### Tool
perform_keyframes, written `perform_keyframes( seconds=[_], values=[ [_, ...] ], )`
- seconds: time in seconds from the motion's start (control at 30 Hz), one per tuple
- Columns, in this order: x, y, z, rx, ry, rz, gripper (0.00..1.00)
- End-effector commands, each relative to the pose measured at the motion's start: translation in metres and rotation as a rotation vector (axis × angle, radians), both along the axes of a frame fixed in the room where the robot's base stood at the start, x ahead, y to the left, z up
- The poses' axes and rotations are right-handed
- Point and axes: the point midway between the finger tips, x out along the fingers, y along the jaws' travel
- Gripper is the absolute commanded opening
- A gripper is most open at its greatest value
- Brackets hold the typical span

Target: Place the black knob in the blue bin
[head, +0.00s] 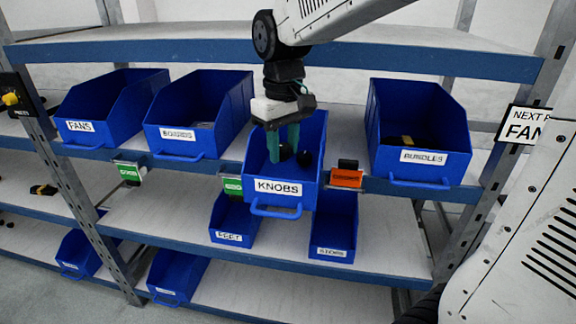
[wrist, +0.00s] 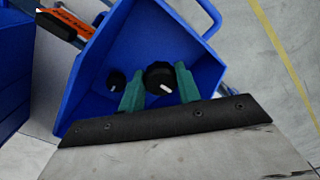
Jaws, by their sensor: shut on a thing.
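My gripper (head: 281,155) points down into the blue bin labelled KNOBS (head: 254,172) on the upper shelf. Its green fingers are shut on a black knob (head: 286,153), which also shows between the fingertips in the wrist view (wrist: 160,76), with a white mark on it. A second black knob (head: 304,158) is in the same bin, and in the wrist view (wrist: 116,80) it is just left of the fingers. The blue bin's walls (wrist: 205,68) surround both knobs in the wrist view. I cannot tell whether the held knob touches the bin floor.
Blue bins labelled FANS (head: 80,139) and BUNDLES (head: 418,169) stand on the same shelf, with another bin (head: 180,148) between FANS and KNOBS. An orange tag (head: 346,178) hangs right of the KNOBS bin. The blue-edged top shelf (head: 430,62) is above; smaller bins are below.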

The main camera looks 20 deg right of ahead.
Motion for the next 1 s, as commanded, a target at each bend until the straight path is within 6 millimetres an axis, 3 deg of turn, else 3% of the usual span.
perform_keyframes(
  seconds=[0.17, 0.7, 1.0],
  values=[
    [0.027, -0.021, -0.003, 0.0, 0.002, -0.003, 0.11],
    [0.025, -0.019, -0.068, -0.001, 0.002, -0.002, 0.11],
    [0.024, -0.019, -0.071, 0.0, 0.0, -0.001, 0.11]
  ],
)
